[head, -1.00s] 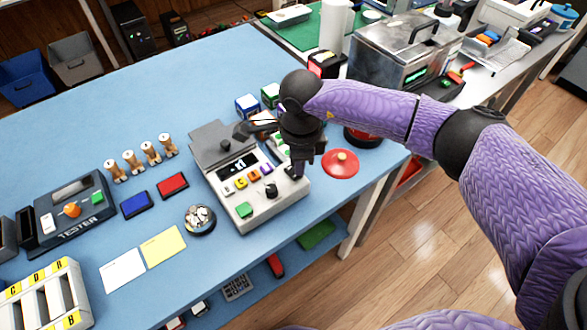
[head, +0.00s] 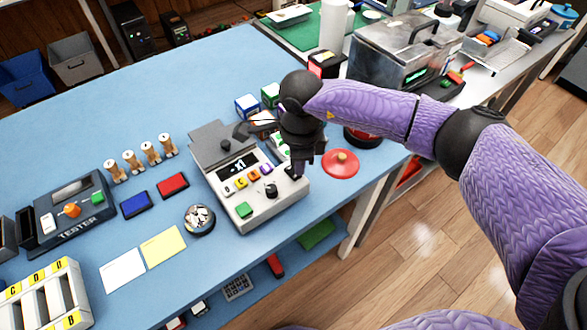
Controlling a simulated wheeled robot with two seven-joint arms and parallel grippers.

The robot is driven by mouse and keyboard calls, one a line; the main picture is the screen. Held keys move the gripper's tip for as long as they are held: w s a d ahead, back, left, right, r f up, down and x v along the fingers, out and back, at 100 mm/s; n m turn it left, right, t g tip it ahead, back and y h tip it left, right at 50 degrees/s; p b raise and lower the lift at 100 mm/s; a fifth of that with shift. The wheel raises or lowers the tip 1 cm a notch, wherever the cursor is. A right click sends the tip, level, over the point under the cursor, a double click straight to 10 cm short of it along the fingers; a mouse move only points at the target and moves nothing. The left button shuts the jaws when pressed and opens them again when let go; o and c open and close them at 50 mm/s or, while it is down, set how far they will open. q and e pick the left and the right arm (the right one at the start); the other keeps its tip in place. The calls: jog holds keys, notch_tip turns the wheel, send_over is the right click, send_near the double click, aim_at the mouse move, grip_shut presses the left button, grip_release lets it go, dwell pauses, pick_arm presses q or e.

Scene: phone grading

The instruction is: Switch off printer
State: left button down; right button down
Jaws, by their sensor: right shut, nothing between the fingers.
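The printer (head: 240,189) is a light grey box with a dark grey lid, a small lit display, a row of coloured buttons, a black knob and a green button. It stands near the blue table's front edge. My right gripper (head: 294,173) is shut and empty, pointing down at the printer's right end. Its fingertips are at or just above the black switch area there. The gripper hides part of that area, so I cannot tell whether it touches or how the switch is set. My left gripper is not in view.
A red dome (head: 341,164) sits just right of my gripper. A round tin (head: 199,219) stands left of the printer. Red (head: 173,186) and blue (head: 136,204) pads and a tester (head: 72,212) lie further left. The back left of the table is clear.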

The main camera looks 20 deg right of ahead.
jog(key=shift+f+b, duration=1)
jog(key=shift+f, duration=0.3)
dwell(0.5)
jog(key=shift+r, duration=0.1)
notch_tip(320, 180, up, 7)
jog(key=p, duration=0.5)
